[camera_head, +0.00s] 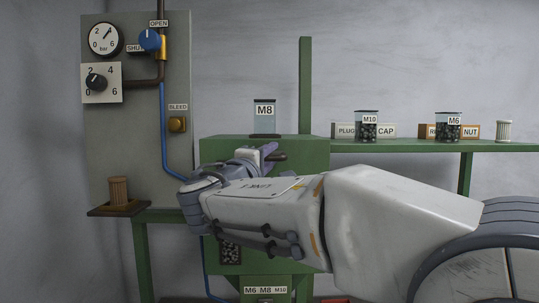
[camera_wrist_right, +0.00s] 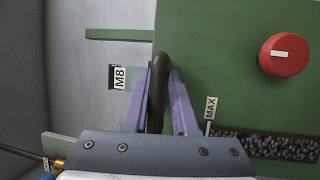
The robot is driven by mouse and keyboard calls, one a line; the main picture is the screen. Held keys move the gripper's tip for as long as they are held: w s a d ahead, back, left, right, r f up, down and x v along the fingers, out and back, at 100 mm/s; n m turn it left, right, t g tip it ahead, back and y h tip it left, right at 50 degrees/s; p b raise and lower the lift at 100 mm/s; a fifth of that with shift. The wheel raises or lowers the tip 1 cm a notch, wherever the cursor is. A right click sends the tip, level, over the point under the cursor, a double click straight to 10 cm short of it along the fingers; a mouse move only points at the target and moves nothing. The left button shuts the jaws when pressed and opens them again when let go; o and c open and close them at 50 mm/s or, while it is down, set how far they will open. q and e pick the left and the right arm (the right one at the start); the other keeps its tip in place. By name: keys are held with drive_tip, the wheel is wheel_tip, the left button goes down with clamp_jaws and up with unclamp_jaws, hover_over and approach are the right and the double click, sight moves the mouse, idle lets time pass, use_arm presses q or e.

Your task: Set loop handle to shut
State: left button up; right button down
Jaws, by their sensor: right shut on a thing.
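A dark brown curved handle (camera_wrist_right: 157,88) stands out from the green machine (camera_wrist_right: 215,50); I take it to be the loop handle. My right gripper (camera_wrist_right: 161,85) is shut on it, with one purple finger on each side. In the head view the right gripper (camera_head: 268,150) is at the upper front of the green machine (camera_head: 225,150), and the handle's dark end (camera_head: 277,156) shows beside the fingers. My right arm hides much of the machine front. A blue knob (camera_head: 149,40) sits between OPEN and SHUT labels on the grey panel. My left gripper is not in view.
An M8 jar (camera_head: 264,118) stands on the machine. A green shelf (camera_head: 400,147) holds jars.

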drive_tip(key=shift+d+r, duration=0.1)
drive_tip(key=shift+r, duration=0.4)
idle(0.3)
drive_tip(key=w+b, duration=0.1)
drive_tip(key=w, duration=0.2)
idle(0.3)
drive_tip(key=c, duration=0.8)
unclamp_jaws()
drive_tip(key=shift+c, duration=0.2)
drive_tip(key=shift+f, duration=0.25)
